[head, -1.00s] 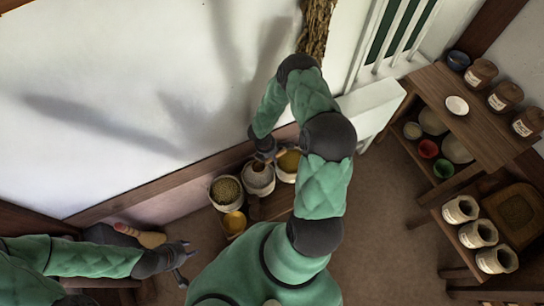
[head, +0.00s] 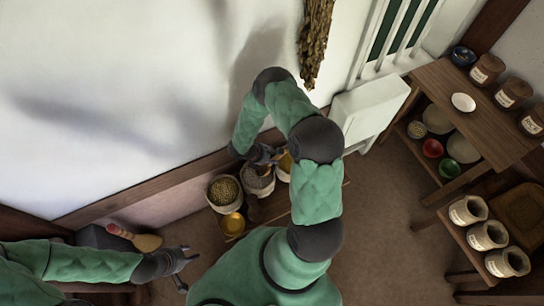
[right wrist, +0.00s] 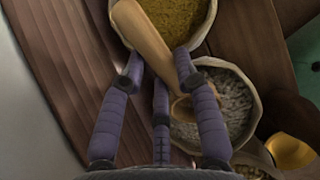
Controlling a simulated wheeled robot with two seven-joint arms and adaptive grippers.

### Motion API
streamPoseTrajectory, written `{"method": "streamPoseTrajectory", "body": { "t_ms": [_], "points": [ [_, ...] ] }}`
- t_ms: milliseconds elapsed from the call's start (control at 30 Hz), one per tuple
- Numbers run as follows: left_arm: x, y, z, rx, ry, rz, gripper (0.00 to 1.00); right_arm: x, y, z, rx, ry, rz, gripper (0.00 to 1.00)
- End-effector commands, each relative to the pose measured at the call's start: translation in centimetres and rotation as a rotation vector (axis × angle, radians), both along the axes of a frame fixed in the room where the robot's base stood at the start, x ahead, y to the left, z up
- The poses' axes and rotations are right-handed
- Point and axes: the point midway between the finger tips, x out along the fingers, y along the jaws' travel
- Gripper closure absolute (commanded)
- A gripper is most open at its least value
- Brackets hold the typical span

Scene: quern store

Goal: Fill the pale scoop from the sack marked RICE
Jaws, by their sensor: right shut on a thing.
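The pale scoop (right wrist: 150,40) is wooden; in the right wrist view its handle lies between the fingers of my right gripper (right wrist: 160,65), which is shut on it. Its bowl end (right wrist: 183,108) is over or in a sack of whitish-grey grain (right wrist: 225,120), partly hidden by a finger. I cannot tell how full the bowl is. In the head view this sack (head: 258,184) stands in the middle of the row, below my right gripper (head: 262,154). No RICE marking is readable on it. My left gripper (head: 184,268) is open and empty at lower left.
A sack of olive grain (head: 223,190) and a sack of yellow grain (right wrist: 175,18) flank it. A golden bowl (head: 232,224) stands in front. A red-handled tool (head: 147,242) lies near my left gripper. Shelves with jars (head: 487,68) stand right; the floor between is clear.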

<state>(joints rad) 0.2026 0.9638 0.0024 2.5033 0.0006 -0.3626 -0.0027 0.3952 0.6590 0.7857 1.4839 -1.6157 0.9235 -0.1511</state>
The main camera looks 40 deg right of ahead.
Motion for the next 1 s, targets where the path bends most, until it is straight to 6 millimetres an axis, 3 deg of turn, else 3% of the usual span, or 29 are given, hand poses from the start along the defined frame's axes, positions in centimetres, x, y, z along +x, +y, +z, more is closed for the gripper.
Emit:
{"method": "streamPoseTrajectory", "body": {
  "t_ms": [467, 1000],
  "points": [
    [0.0, 0.0, -2.2, 0.000, 0.000, 0.000, 0.60, 0.0, 0.0, -3.3, 0.001, 0.000, 0.001, 1.00],
    [0.0, 0.0, -1.2, 0.000, 0.000, 0.000, 0.60, 1.0, 3.5, -2.8, 0.001, -0.001, 0.002, 1.00]
  ]
}}
